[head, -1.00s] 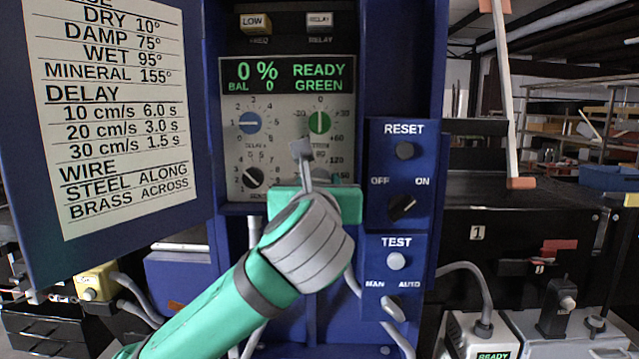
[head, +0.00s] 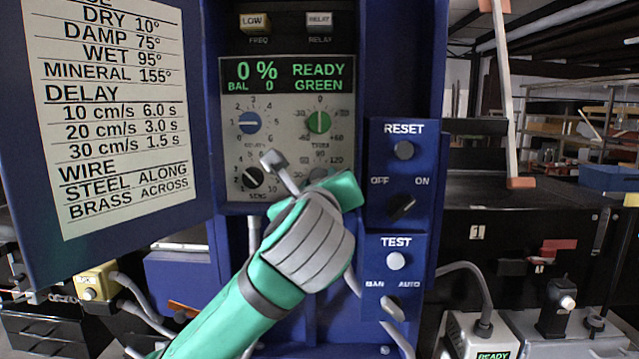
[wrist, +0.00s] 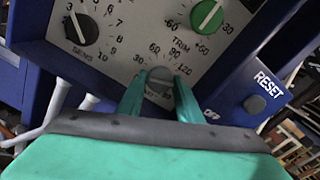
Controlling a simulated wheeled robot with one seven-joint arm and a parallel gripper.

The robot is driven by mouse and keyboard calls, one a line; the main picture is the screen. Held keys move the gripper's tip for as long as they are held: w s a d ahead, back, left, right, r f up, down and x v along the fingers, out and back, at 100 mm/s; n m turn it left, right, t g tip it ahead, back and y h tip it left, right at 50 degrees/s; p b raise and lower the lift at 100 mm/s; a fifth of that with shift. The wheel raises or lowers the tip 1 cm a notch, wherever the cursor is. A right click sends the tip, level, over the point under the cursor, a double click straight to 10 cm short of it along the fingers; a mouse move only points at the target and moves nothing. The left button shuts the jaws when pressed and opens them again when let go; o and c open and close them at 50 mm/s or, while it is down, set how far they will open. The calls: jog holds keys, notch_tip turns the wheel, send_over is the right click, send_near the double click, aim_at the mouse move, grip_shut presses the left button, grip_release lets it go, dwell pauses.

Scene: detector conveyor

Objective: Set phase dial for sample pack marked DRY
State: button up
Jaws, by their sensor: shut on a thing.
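The phase dial is a grey knob (wrist: 160,80) at the lower right of the detector panel (head: 232,190); its scale shows 30, 60, 90 and 120. In the wrist view my gripper (wrist: 160,95) has one green finger on each side of the knob and is shut on it. In the head view my gripper (head: 318,182) hides most of the dial. I cannot tell its pointer reading. The chart (head: 118,110) at the left lists DRY 10°, DAMP 75°, WET 95° and MINERAL 155°. The display (head: 288,75) reads 0 %, BAL 0, READY, GREEN.
Close by are the green trim dial (head: 319,122), the blue delay dial (head: 250,123) and the black sens dial (head: 252,178). The RESET button (head: 404,150), OFF/ON switch (head: 402,207) and TEST button (head: 396,260) stand to the right. Open room lies further right.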

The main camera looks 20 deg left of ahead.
jog(key=n, duration=0.4)
jog(key=shift+d+n, duration=0.1)
jog(key=shift+n, duration=0.2)
jog(key=n, duration=0.5)
jog(key=shift+n, duration=0.3)
jog(key=n, duration=2.2)
jog(key=shift+n, duration=0.3)
jog(key=n, duration=0.5)
jog(key=shift+a+n, duration=0.2)
jog(key=shift+n, duration=0.1)
